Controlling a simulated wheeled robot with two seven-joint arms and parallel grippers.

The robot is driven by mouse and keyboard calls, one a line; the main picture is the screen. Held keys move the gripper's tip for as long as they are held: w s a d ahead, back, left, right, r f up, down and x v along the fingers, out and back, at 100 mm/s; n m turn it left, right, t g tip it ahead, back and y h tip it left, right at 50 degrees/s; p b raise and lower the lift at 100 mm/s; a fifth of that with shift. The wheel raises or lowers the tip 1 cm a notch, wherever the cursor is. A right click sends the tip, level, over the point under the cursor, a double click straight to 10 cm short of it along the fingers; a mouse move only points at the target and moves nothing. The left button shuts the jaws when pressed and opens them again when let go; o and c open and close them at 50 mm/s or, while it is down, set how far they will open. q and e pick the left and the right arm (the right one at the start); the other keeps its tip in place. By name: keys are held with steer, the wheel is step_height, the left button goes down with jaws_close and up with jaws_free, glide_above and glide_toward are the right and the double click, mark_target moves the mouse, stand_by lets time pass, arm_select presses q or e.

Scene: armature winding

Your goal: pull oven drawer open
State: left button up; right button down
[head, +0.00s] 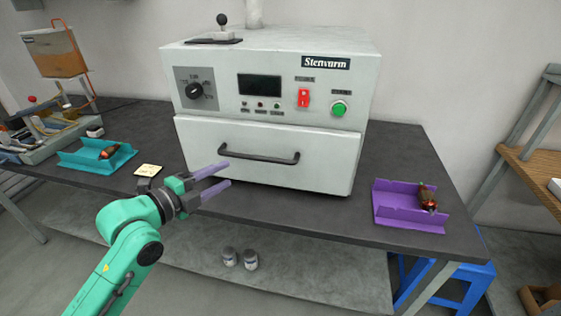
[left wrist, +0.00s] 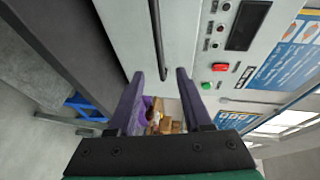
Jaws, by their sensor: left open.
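The white oven (head: 270,65) stands on the dark table. Its drawer (head: 290,175) is shut flush under the control panel and has a dark bar handle (head: 262,157). My left gripper (head: 226,177) has purple fingers, open and empty, in front of the drawer's lower left, just below the handle's left end. I cannot tell the exact gap to the handle. In the left wrist view the handle (left wrist: 157,40) runs toward the space between the open fingers (left wrist: 160,80), ahead of them. My right gripper is in neither view.
A purple tray (head: 400,222) holding an armature (head: 427,197) lies right of the oven. Two small jars (head: 240,259) stand on the lower shelf. A blue stool (head: 460,285) is beneath the table.

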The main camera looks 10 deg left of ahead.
mark_target(254, 159)
arm_select(q)
steer(key=p+x, duration=0.1)
steer(key=x, duration=0.3)
steer(key=p+x, duration=0.1)
steer(key=x, duration=0.3)
steer(key=p+x, duration=0.1)
steer(key=x, duration=0.4)
steer(key=shift+w+a+p, duration=0.15)
steer(key=shift+a+p, duration=0.15)
steer(key=shift+p, duration=0.05)
steer(key=shift+w+f, duration=0.2)
steer(key=shift+w, duration=0.05)
steer(key=shift+d, duration=0.1)
jaws_close()
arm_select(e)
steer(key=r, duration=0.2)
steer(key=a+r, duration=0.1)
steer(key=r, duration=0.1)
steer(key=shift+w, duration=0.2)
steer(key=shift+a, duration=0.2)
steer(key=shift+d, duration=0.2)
